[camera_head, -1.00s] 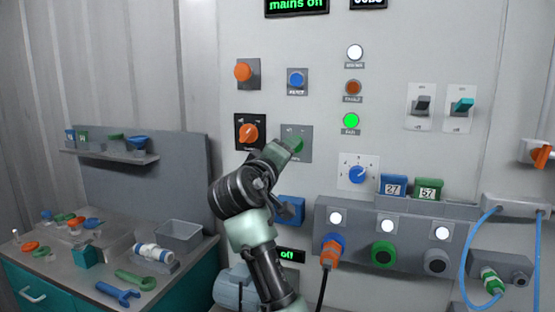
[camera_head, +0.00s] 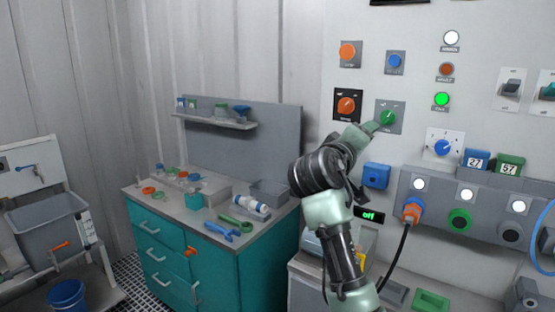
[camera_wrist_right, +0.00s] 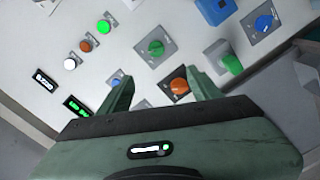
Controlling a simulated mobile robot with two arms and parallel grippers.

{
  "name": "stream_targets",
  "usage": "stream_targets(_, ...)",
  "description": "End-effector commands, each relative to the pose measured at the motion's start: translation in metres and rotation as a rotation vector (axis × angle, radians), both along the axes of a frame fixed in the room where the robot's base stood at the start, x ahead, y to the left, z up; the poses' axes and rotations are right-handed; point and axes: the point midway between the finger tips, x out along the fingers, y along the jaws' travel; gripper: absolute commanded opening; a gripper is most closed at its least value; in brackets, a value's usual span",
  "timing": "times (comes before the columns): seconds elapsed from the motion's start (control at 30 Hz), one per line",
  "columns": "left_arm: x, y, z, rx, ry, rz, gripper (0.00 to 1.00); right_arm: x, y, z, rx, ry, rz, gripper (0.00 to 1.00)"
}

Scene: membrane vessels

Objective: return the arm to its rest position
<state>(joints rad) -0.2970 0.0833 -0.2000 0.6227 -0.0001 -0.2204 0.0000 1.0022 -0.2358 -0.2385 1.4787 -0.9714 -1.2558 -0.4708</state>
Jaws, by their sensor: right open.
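My right arm rises from the lower middle of the head view. Its gripper (camera_head: 374,127) is close to the green knob (camera_head: 388,118) on the grey wall panel. In the right wrist view the gripper (camera_wrist_right: 162,90) is open. The green knob (camera_wrist_right: 155,48) shows beyond the fingertips, and nothing is held between the fingers. The orange knob on a black plate (camera_wrist_right: 178,85) shows between the fingers in the picture, behind them on the panel. I cannot tell whether a fingertip touches the panel. My left gripper is not in view.
A blue socket box (camera_head: 376,175) and a grey socket strip (camera_head: 440,205) with an orange plug (camera_head: 411,210) and black cable are beside the arm. A teal workbench (camera_head: 172,262) with tools stands left. A sink (camera_head: 45,222) and blue bucket (camera_head: 68,296) are further left.

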Motion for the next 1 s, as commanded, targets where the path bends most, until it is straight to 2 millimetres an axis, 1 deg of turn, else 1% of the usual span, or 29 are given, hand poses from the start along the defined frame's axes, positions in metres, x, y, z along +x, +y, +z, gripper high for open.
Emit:
stream_targets(0.03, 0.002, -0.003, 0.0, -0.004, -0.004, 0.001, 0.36, 0.003, 0.0, -0.008, 0.0, 0.01, 0.005, 0.64)
stream_targets(0.13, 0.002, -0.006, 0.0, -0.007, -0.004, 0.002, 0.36, 0.009, 0.001, -0.023, 0.001, 0.03, 0.018, 0.64)
stream_targets(0.27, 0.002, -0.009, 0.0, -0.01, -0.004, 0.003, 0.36, 0.018, 0.003, -0.047, 0.003, 0.06, 0.039, 0.64)
stream_targets(0.4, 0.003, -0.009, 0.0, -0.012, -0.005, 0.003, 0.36, 0.029, 0.007, -0.084, 0.011, 0.104, 0.068, 0.64)
stream_targets(0.47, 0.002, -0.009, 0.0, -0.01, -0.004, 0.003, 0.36, 0.034, 0.008, -0.106, 0.016, 0.131, 0.084, 0.64)
stream_targets(0.57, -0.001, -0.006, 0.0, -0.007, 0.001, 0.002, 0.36, 0.041, 0.011, -0.145, 0.028, 0.177, 0.112, 0.64)
stream_targets(0.6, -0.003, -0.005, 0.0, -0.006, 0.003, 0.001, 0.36, 0.043, 0.012, -0.164, 0.034, 0.199, 0.124, 0.64)
stream_targets(0.67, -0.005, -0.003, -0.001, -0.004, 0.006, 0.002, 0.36, 0.046, 0.013, -0.197, 0.048, 0.236, 0.145, 0.64)
stream_targets(0.77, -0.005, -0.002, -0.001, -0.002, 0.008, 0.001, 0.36, 0.046, 0.017, -0.267, 0.083, 0.314, 0.186, 0.64)
stream_targets(0.8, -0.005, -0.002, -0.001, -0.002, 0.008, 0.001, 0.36, 0.044, 0.018, -0.298, 0.1, 0.347, 0.202, 0.64)
stream_targets(0.87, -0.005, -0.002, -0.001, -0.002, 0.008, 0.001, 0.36, 0.038, 0.02, -0.344, 0.131, 0.396, 0.226, 0.64)
stream_targets(0.9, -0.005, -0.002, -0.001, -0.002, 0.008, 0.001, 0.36, 0.032, 0.021, -0.374, 0.152, 0.429, 0.24, 0.64)
stream_targets(0.97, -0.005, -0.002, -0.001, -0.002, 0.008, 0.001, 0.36, 0.02, 0.022, -0.419, 0.187, 0.477, 0.257, 0.64)
stream_targets(1.0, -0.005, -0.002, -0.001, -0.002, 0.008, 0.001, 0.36, 0.011, 0.022, -0.449, 0.213, 0.507, 0.267, 0.64)
